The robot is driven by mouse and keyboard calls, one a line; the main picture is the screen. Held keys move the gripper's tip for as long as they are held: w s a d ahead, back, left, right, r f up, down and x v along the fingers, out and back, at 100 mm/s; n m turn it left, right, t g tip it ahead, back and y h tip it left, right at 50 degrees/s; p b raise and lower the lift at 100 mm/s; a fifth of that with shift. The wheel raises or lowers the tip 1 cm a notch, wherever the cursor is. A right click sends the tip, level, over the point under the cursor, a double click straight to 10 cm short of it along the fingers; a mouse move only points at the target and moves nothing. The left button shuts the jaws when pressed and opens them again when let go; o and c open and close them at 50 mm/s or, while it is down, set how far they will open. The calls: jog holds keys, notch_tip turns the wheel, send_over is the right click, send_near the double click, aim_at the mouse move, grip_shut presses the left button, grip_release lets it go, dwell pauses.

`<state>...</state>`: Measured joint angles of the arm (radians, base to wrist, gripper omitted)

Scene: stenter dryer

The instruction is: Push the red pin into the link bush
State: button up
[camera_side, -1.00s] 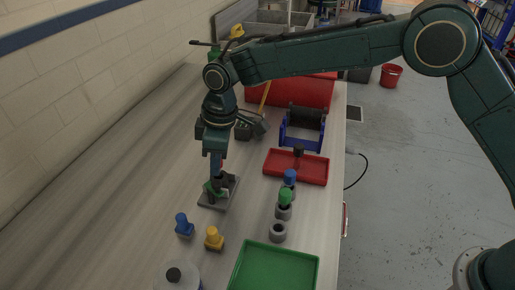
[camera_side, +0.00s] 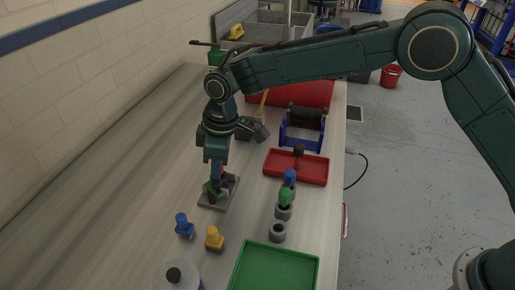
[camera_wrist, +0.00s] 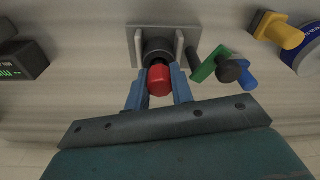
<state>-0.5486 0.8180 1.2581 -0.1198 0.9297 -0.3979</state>
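The red pin (camera_wrist: 160,80) sits between the two blue fingers of my gripper (camera_wrist: 159,88) in the wrist view, with both fingers against its sides. Just beyond it is the dark round link bush (camera_wrist: 158,49), held between pale uprights on a grey plate (camera_wrist: 133,38). The pin is in line with the bush and overlaps it in view; how deep it sits in it I cannot tell. In the side view, my gripper (camera_side: 216,178) is low over the plate (camera_side: 208,202) and hides most of the pin and bush.
A green piece with a black knob (camera_wrist: 229,71) is close beside the plate. A blue peg (camera_side: 183,224) and a yellow peg (camera_side: 214,237) stand nearer the camera. A red tray (camera_side: 312,171), grey bushes (camera_side: 278,232) and a green tray (camera_side: 275,268) are to the right.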

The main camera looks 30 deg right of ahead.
jog(key=o, duration=0.5)
jog(key=shift+r, duration=0.15)
jog(key=r, duration=0.4)
jog(key=d+r, duration=0.1)
jog(key=r, duration=0.4)
jog(key=s+r, duration=0.1)
jog(key=r, duration=0.3)
jog(key=shift+d+r, duration=0.2)
jog(key=shift+d, duration=0.2)
